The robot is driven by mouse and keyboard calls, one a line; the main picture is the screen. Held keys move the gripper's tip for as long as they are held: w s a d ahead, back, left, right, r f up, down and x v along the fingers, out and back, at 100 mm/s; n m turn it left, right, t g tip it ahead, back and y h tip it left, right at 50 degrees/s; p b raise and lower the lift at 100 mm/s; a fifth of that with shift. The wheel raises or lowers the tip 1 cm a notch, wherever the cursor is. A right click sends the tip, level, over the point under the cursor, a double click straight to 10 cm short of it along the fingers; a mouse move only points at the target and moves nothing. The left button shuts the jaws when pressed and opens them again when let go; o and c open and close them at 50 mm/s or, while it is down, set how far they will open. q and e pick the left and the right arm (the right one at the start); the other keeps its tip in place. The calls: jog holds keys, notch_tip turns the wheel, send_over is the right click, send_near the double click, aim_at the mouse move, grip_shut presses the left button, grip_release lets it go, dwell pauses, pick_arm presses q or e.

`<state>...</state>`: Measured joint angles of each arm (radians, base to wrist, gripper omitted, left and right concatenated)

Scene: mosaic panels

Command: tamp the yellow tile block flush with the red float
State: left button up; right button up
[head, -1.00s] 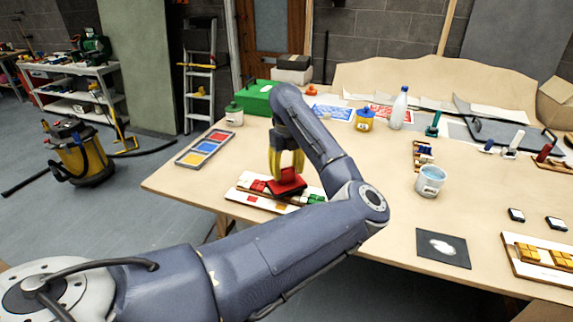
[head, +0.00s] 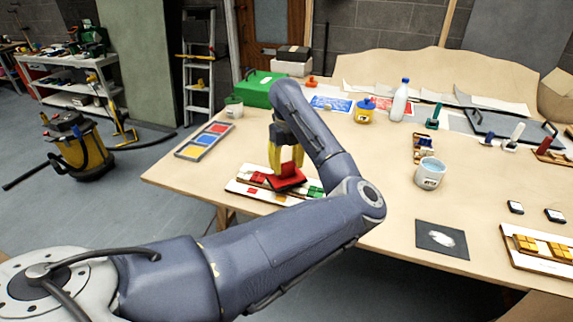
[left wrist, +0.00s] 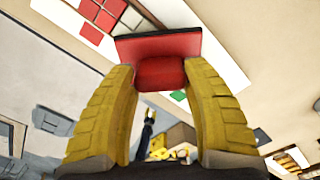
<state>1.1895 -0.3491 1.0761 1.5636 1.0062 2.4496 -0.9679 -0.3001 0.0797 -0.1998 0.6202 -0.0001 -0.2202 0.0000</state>
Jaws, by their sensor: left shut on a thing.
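My left gripper (head: 286,155) has yellow fingers and is shut on the red float (head: 287,175). The float's handle sits between the fingertips, and its flat plate is tilted over a white mosaic panel (head: 233,187). The float also shows in the left wrist view (left wrist: 158,60). I cannot tell if the float touches the panel. Red, white and green tiles show on that panel; the float and arm hide part of it. Yellow-orange tile blocks (head: 527,244) sit on another white panel at the right, far from the float. My right gripper is not in view.
A grey paint tray (head: 205,139) lies left of the panel. A green toolbox (head: 257,92) stands behind. A white pot (head: 431,172), a dark square sheet (head: 442,239) and small black pads (head: 515,208) are on the right. The table's middle is mostly clear.

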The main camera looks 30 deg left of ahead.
pick_arm(q)
jog(key=shift+s+d+f, duration=0.1)
jog(key=shift+s+f, duration=0.05)
jog(key=shift+f, duration=0.9)
dwell(2.2)
jog(key=shift+r, duration=3.7)
